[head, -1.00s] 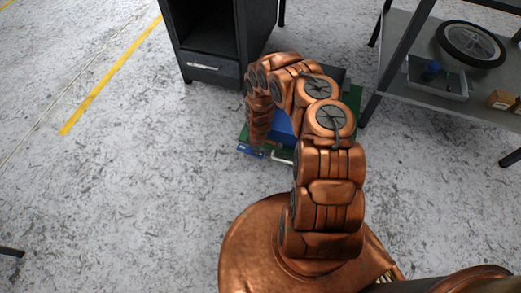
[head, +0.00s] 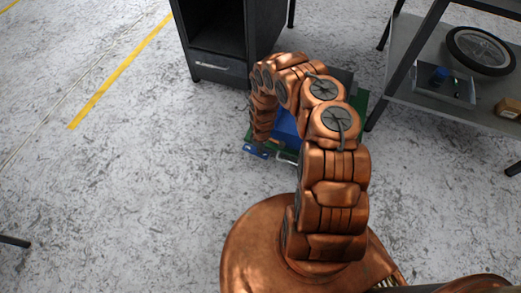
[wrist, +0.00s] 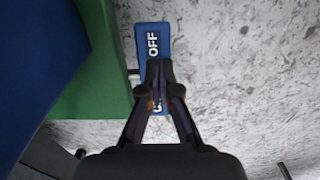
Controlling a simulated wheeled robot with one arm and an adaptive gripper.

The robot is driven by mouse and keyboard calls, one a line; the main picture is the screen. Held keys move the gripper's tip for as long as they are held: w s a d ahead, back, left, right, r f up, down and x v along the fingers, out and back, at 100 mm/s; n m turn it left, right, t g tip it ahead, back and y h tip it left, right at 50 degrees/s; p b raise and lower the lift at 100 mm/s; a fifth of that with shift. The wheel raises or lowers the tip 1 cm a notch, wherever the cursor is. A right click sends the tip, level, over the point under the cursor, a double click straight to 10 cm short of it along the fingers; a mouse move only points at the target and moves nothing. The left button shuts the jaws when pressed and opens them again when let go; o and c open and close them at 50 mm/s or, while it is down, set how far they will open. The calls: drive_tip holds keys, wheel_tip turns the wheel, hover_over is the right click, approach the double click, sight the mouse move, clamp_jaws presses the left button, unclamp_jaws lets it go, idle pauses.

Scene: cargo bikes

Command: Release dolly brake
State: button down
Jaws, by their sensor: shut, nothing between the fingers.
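The dolly is a green platform, seen at the left of the wrist view (wrist: 108,85) and partly behind my arm in the head view (head: 361,106). A blue brake pedal (wrist: 153,38) sticks out from its side and also shows in the head view (head: 255,151). White letters on the pedal read OFF at its far end; the lettering at the near end is mostly covered by my fingers. My gripper (wrist: 159,72) is shut and empty, over the near half of the pedal. I cannot tell whether the fingertips touch it.
A blue crate (head: 286,124) sits on the dolly. A black cabinet (head: 217,66) stands behind it. At the right, a grey shelf (head: 407,62) holds a wheel (head: 480,50), a tray (head: 444,88) and a small box.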

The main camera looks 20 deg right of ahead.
drive_tip(key=r+p, duration=0.3)
drive_tip(key=shift+s+d+r+p, duration=0.2)
drive_tip(key=shift+s+r+p, duration=0.05)
drive_tip(key=shift+r+p, duration=0.15)
wheel_tip(320, 180, up, 9)
drive_tip(key=s+d+p, duration=0.1)
drive_tip(key=p, duration=0.6)
drive_tip(key=shift+s+d+r, duration=0.2)
drive_tip(key=shift+s+d, duration=0.05)
